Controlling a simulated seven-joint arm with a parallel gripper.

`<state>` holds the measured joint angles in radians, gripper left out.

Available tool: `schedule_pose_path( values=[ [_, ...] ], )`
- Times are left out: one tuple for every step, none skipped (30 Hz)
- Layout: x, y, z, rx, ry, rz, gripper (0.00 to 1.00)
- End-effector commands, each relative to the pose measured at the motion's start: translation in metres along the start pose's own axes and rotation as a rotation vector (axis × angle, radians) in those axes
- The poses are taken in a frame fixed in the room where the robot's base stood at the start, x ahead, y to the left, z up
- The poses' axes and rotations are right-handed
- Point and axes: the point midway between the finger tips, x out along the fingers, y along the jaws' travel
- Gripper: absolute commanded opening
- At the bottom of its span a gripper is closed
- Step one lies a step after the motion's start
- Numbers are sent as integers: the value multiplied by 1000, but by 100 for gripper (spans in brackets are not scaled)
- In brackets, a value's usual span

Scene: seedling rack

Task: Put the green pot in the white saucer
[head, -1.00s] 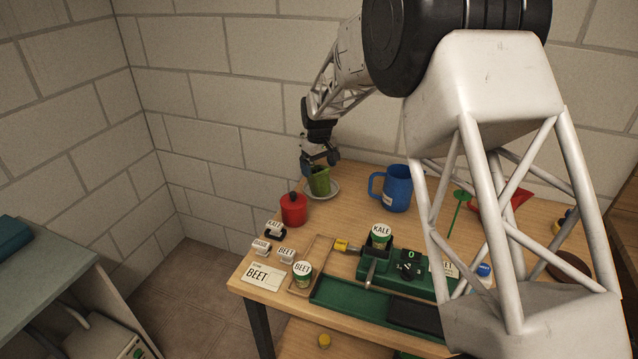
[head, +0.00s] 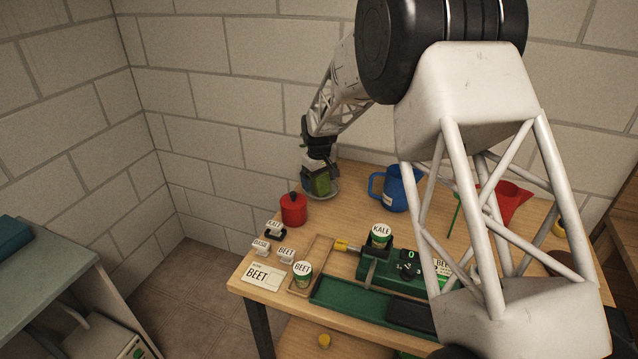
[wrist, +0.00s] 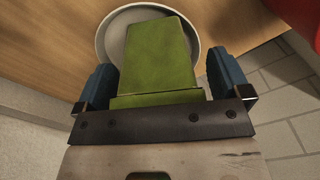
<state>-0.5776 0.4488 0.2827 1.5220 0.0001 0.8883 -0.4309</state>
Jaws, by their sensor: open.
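The green pot (head: 321,184) is at the back left of the wooden table, over the white saucer (head: 335,194). In the wrist view the pot (wrist: 158,55) lies between my gripper's blue fingers, with a gap on each side, and the saucer's rim (wrist: 108,38) shows behind it. My gripper (wrist: 161,66) is open around the pot; in the head view my gripper (head: 318,170) is close above it. The pot looks tilted. Its base and its contact with the saucer are hidden.
A red lidded pot (head: 294,211) stands just in front, to the left of the saucer. A blue mug (head: 398,190) stands to the right. Labels, seed tins and a green device (head: 390,270) fill the front of the table. Some bare wood lies between.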

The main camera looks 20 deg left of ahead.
Motion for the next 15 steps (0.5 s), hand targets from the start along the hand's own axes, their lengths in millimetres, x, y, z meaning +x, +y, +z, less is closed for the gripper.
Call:
schedule_pose_path(
  values=[
    [0, 0, 0, 0, 0, 0, 95],
    [0, 0, 0, 0, 0, 0, 95],
    [0, 0, 0, 0, 0, 0, 95],
    [0, 0, 0, 0, 0, 0, 95],
    [0, 0, 0, 0, 0, 0, 95],
    [0, 0, 0, 0, 0, 0, 95],
    [0, 0, 0, 0, 0, 0, 95],
    [0, 0, 0, 0, 0, 0, 95],
    [0, 0, 0, 0, 0, 0, 90],
    [0, 0, 0, 0, 0, 0, 86],
    [0, 0, 0, 0, 0, 0, 81],
    [0, 0, 0, 0, 0, 0, 75],
    [0, 0, 0, 0, 0, 0, 70],
    [0, 0, 0, 0, 0, 0, 66],
    [0, 0, 0, 0, 0, 0, 60]
  ],
)
